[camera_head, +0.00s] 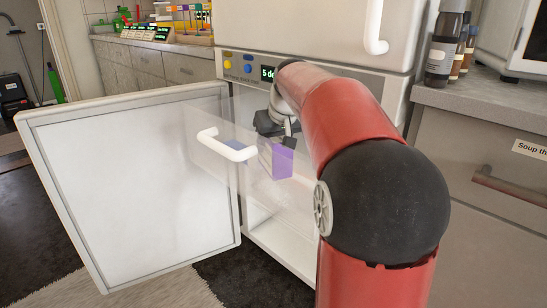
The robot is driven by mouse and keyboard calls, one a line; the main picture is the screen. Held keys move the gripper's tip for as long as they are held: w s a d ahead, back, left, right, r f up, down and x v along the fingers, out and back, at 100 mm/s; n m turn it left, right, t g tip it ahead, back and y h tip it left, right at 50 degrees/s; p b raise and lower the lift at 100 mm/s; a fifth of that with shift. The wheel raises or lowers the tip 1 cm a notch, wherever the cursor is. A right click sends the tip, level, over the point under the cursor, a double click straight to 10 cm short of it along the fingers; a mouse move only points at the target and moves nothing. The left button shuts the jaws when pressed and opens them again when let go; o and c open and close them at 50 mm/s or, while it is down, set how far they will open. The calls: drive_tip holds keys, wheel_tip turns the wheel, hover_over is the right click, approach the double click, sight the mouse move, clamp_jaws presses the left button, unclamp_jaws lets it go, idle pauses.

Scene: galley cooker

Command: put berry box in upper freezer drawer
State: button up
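The purple berry box (283,161) is at the pulled-out clear upper freezer drawer (219,160), below my gripper. It seems to be within the drawer's walls; I cannot tell if it rests on the drawer's floor. The drawer has a white handle (228,146) at its front. My gripper (280,139) points down over the drawer, with a dark finger at the top of the box. My red arm hides part of the gripper and the drawer's right side, so its grip on the box is unclear.
The white freezer door (132,181) stands wide open on the left. A control panel (243,67) with a lit display is above the drawer. A grey counter (482,108) with bottles (444,48) is at the right.

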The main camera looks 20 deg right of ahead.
wheel_tip(320, 180, down, 3)
drive_tip(key=shift+s+b, duration=0.15)
drive_tip(key=shift+b, duration=0.2)
drive_tip(key=shift+c, duration=0.5)
drive_tip(key=shift+f, duration=0.45)
clamp_jaws()
drive_tip(key=o, duration=1.1)
unclamp_jaws()
drive_tip(key=shift+f, duration=0.15)
drive_tip(key=shift+o, duration=1.4)
drive_tip(key=shift+r, duration=0.2)
drive_tip(key=shift+r, duration=0.2)
drive_tip(key=p+v, duration=0.2)
drive_tip(key=v, duration=0.9)
drive_tip(key=shift+s+r, duration=0.1)
drive_tip(key=shift+r, duration=0.3)
